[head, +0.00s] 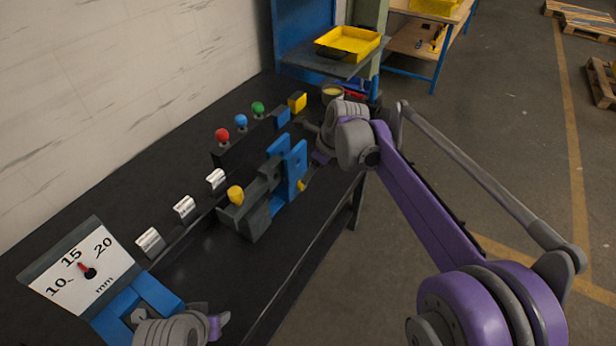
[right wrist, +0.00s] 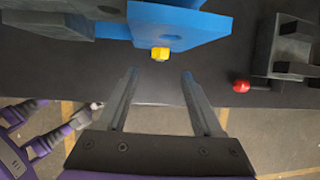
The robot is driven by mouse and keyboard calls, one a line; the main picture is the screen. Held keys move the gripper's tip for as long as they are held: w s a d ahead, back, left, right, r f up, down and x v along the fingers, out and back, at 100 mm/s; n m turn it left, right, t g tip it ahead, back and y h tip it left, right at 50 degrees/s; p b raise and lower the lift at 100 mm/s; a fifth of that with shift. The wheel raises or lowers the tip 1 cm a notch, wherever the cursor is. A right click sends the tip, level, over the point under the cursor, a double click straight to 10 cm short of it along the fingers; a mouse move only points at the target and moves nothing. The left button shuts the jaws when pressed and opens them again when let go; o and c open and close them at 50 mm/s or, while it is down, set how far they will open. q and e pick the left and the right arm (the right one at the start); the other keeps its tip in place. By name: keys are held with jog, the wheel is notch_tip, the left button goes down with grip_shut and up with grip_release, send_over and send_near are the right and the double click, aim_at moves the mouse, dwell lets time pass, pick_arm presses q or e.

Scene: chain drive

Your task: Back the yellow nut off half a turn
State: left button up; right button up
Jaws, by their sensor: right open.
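The small yellow nut (right wrist: 160,53) sits at the edge of a blue plate (right wrist: 180,27) in the right wrist view. In the head view the nut (head: 301,185) shows low on the blue plate. My right gripper (right wrist: 158,76) is open and empty. Its two fingers point toward the nut, one to each side of it in the picture, with the nut just beyond the tips. In the head view that gripper is mostly hidden by its own arm. My left gripper (head: 218,324) is at the bottom edge of the head view; its fingers are not clear.
A dial gauge (head: 78,268) in mm stands at the near left, its red pointer near 15. Red (head: 222,135), blue (head: 241,121) and green (head: 258,108) knobs line the back. A yellow ball knob (head: 236,195) stands near the blue plates. A yellow tray (head: 350,40) is beyond.

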jog(key=v, duration=0.2)
jog(key=shift+s+d+r, duration=0.1)
jog(key=shift+r, duration=0.2)
